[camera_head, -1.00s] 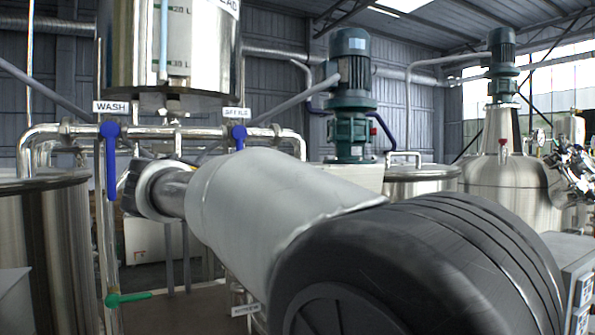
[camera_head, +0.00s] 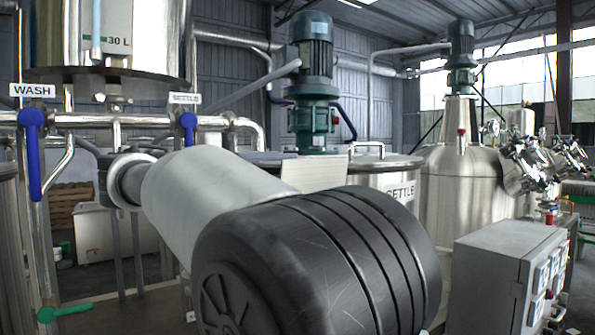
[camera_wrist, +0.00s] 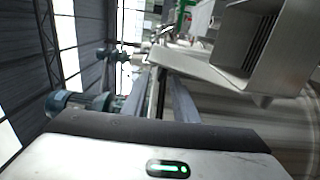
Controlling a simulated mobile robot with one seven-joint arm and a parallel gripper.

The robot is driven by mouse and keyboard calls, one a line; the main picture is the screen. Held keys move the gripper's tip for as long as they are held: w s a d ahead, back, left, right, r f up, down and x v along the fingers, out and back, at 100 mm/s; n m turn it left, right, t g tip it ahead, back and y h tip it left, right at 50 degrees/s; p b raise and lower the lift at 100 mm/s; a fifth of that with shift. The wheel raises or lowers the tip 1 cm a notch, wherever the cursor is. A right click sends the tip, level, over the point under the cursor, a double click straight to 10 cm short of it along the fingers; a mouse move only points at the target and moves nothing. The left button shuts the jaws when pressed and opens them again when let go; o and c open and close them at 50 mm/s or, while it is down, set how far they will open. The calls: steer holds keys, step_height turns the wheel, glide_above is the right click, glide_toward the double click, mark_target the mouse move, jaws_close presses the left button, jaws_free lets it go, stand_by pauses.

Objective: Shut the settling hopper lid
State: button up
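A steel tank labelled SETTLE (camera_head: 400,192) stands right of centre in the head view, partly behind my arm. A pale flat panel (camera_head: 312,173) stands at its left side; I cannot tell whether it is the hopper lid. In the wrist view a grey metal box with ribs inside (camera_wrist: 262,45) is at the upper right, with a flat sloping plate (camera_wrist: 195,68) beside it. They may be the hopper and its lid, but this is unclear. My gripper (camera_wrist: 160,78) shows two bars apart with nothing between them. It is not visible in the head view.
A blue WASH valve handle (camera_head: 32,150) and a blue SETTLE valve handle (camera_head: 188,128) hang on the left pipes. A green handle (camera_head: 65,311) is lower left. A grey control box (camera_head: 505,275) stands front right. A green motor (camera_head: 314,90) rises behind my arm.

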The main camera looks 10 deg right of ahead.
mark_target(307, 168)
steer(key=x, duration=0.6)
jaws_close()
